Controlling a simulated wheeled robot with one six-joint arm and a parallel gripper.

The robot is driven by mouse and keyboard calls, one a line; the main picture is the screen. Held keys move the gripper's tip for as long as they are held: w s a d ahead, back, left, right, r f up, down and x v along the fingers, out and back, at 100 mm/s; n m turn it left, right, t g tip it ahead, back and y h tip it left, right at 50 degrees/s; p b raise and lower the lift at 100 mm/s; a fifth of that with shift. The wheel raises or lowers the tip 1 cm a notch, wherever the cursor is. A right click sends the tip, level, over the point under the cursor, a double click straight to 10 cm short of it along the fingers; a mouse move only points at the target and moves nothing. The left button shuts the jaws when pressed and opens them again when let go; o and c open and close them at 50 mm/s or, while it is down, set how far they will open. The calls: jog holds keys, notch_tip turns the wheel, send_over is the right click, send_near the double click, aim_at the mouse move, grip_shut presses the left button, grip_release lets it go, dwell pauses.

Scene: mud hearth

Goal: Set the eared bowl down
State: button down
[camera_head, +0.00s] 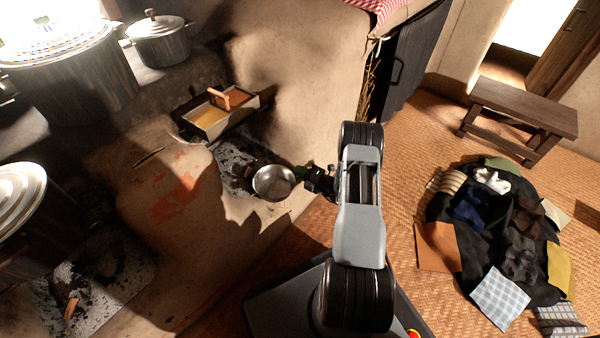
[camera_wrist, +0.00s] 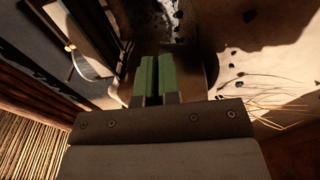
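The eared bowl (camera_head: 273,184) is a small, round, shiny metal bowl with its open side up. It shows over the ashy front part of the mud hearth. My gripper (camera_head: 308,181) is at the bowl's right side, with its fingers nearly together at the rim. In the wrist view the green fingers (camera_wrist: 157,76) have only a narrow gap between them, and a dark curved part of the bowl (camera_wrist: 212,66) shows beside them. The gripped ear is hidden by the fingers. I cannot tell whether the bowl's underside touches the hearth.
A divided rectangular pan (camera_head: 207,118) with yellow and orange contents stands behind the bowl. Large lidded pots (camera_head: 75,75) stand to the left. The mud surface (camera_head: 175,215) left of the bowl is mostly clear. A low wooden bench (camera_head: 525,105) and a cloth pile (camera_head: 490,225) are at right.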

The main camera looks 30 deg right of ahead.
jog(key=shift+f, duration=0.1)
jog(key=c, duration=1.3)
grip_release()
jog(key=shift+c, duration=0.2)
